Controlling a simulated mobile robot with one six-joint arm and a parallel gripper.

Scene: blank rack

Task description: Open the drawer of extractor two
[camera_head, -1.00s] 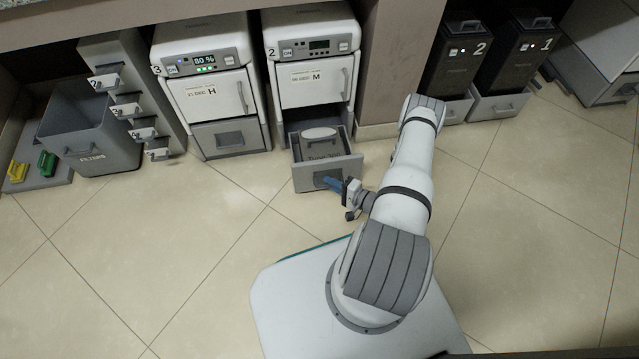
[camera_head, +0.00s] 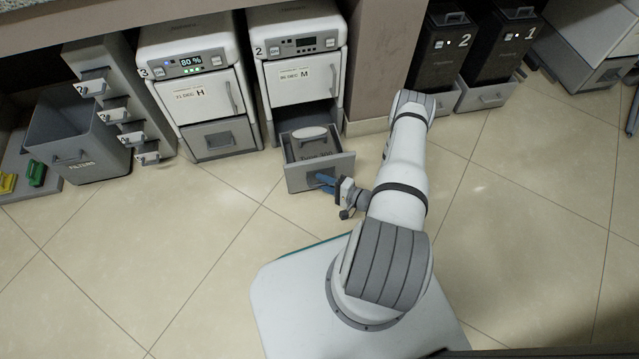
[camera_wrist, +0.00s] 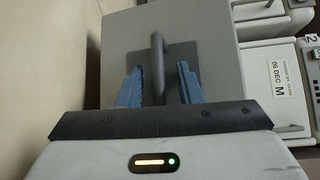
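The white machine marked 2 with an M label, extractor two (camera_head: 295,72), stands at the back centre. Its grey drawer (camera_head: 300,180) is pulled out below it, with a light oval item (camera_head: 310,132) inside. In the wrist view the drawer front (camera_wrist: 215,50) carries a grey bar handle (camera_wrist: 157,65). My gripper (camera_head: 326,182) is at the drawer front. In the wrist view its blue fingers (camera_wrist: 160,68) are spread on either side of the handle, with a gap on each side. The gripper is open and holds nothing.
A similar machine marked 3 (camera_head: 190,80) stands to the left, its drawer shut. Farther left are a grey filters bin (camera_head: 80,150) and small numbered drawers. Black units marked 2 (camera_head: 440,50) and 1 (camera_head: 503,45) stand right of a pillar. The floor in front is clear.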

